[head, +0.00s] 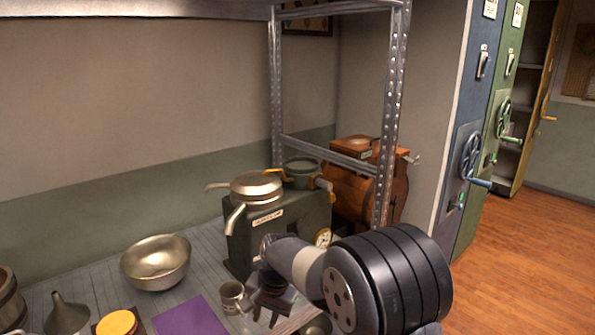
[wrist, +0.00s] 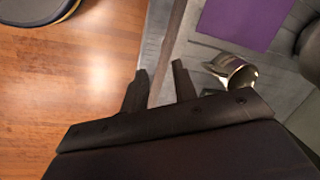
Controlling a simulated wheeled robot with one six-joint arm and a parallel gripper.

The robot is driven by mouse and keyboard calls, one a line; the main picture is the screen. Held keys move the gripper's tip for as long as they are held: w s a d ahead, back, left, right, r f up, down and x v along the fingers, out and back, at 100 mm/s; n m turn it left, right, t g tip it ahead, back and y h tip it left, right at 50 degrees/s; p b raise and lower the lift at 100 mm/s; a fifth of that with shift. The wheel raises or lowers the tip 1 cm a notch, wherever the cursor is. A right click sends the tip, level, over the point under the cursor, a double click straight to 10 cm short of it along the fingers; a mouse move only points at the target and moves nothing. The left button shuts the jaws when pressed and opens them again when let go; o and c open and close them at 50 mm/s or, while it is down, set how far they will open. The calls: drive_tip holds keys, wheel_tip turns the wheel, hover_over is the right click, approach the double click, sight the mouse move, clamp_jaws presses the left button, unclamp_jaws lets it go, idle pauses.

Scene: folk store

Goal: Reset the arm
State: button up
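My arm reaches over the front of the grey slatted counter (head: 95,290) in the head view. My gripper (head: 266,312) points down near the counter's edge, just right of a small metal mug (head: 233,297). In the wrist view, the two dark fingers of my gripper (wrist: 160,69) stand apart with nothing between them. They are over the counter's edge strip, with the wooden floor to the left. The mug (wrist: 238,73) lies close to the right of the fingers and does not appear to touch them. Part of the gripper is hidden by my arm in the head view.
A purple mat (head: 192,317), a metal bowl (head: 157,262), a funnel (head: 67,315) and a dark green machine (head: 290,228) with a pan (head: 256,188) stand on the counter. A metal rack post (head: 390,120) rises behind my arm. The wooden floor (head: 530,260) at right is clear.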

drive_tip(key=s+d+f+n+p, duration=0.1)
drive_tip(key=d+f+n+p, duration=0.1)
drive_tip(key=d, duration=1.6)
drive_tip(key=shift+f+n+g+p, duration=0.3)
drive_tip(key=shift+f+n+p, duration=0.05)
drive_tip(key=shift+n+p, duration=0.05)
